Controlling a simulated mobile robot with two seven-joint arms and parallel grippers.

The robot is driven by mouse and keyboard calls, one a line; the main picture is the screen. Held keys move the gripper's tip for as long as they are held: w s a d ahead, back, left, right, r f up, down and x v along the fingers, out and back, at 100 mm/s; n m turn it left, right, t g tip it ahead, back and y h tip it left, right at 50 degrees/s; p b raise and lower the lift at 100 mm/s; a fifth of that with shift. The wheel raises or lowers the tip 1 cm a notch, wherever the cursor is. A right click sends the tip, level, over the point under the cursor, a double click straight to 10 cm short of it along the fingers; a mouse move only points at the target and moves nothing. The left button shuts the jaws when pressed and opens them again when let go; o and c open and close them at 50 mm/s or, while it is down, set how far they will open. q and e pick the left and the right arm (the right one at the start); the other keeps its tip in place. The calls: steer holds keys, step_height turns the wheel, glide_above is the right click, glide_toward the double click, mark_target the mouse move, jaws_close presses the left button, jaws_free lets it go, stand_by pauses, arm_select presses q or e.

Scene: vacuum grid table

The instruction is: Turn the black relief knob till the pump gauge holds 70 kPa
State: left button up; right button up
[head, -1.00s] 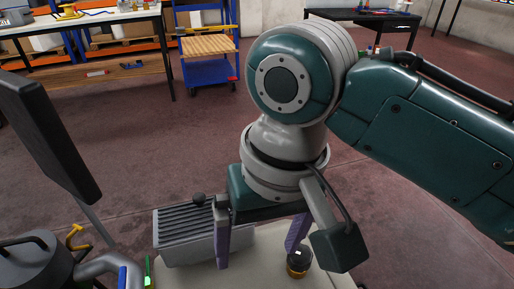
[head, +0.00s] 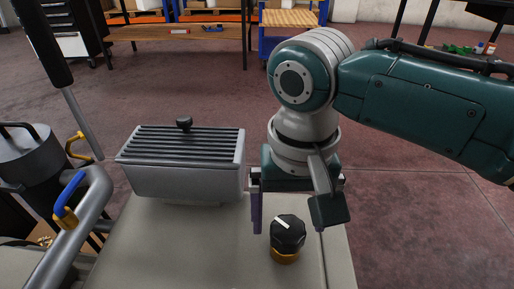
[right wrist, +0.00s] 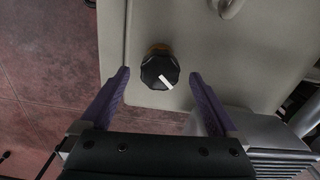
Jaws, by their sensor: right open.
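The black relief knob (head: 288,232) has a white pointer line and a brass-coloured collar (head: 285,256). It stands on the pale table top (head: 180,255) near its right edge. In the right wrist view the knob (right wrist: 160,73) lies between the tips of my open right gripper (right wrist: 159,77), with a gap on each side. In the head view one purple finger shows left of the knob; the other finger is hidden behind my wrist parts. I cannot make out a pump gauge in either view. My left gripper is not in view.
A grey ribbed box (head: 185,165) with a small black knob stands left of my right gripper. A grey pipe with a blue-and-yellow lever (head: 66,199) and a dark cylinder (head: 25,165) are at far left. Open floor lies behind and to the right.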

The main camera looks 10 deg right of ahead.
steer(key=shift+f, duration=0.95)
